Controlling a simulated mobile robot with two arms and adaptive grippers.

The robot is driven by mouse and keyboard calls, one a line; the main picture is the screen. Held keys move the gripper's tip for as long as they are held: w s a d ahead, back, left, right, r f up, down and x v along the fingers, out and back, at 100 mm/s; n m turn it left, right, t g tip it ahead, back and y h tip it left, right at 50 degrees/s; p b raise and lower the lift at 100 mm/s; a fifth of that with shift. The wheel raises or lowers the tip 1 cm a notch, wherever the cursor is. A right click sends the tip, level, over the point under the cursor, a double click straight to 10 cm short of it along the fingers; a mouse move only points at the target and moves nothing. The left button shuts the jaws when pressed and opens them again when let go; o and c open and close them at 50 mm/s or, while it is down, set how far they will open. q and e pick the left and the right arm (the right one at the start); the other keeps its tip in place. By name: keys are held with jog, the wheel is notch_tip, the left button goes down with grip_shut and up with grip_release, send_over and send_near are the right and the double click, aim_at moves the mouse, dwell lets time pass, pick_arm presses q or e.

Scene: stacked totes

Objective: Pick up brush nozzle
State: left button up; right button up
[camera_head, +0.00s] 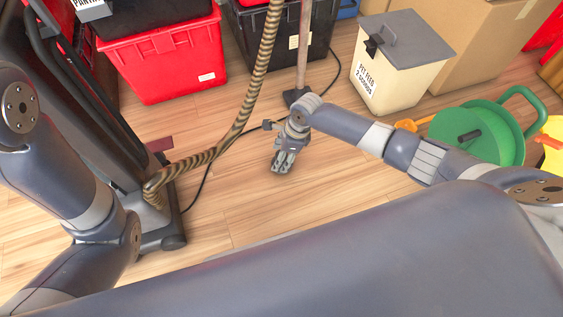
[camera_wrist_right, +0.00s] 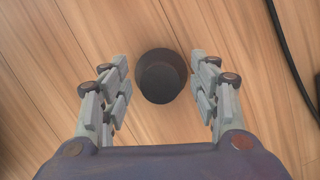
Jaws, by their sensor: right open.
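A dark, round object, which looks like the brush nozzle (camera_wrist_right: 160,77), stands on the wood floor in the right wrist view. It lies between the two spread fingers of my right gripper (camera_wrist_right: 160,70), with a gap on each side. In the head view my right gripper (camera_head: 284,162) points down over the floor in the middle, and the nozzle cannot be made out there, apparently hidden by the gripper. My left arm shows at the left edge, but its gripper is not in view.
An upright vacuum cleaner (camera_head: 110,150) with a striped hose (camera_head: 235,130) stands left. A red tote (camera_head: 165,60), black tote (camera_head: 290,40), pet-feed bin (camera_head: 400,65) and cardboard box (camera_head: 490,40) line the back. A green reel (camera_head: 475,130) is right. A black cable (camera_wrist_right: 290,50) crosses the floor.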

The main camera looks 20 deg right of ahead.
jog(key=c, duration=1.1)
jog(key=shift+r, duration=0.1)
jog(key=shift+c, duration=0.2)
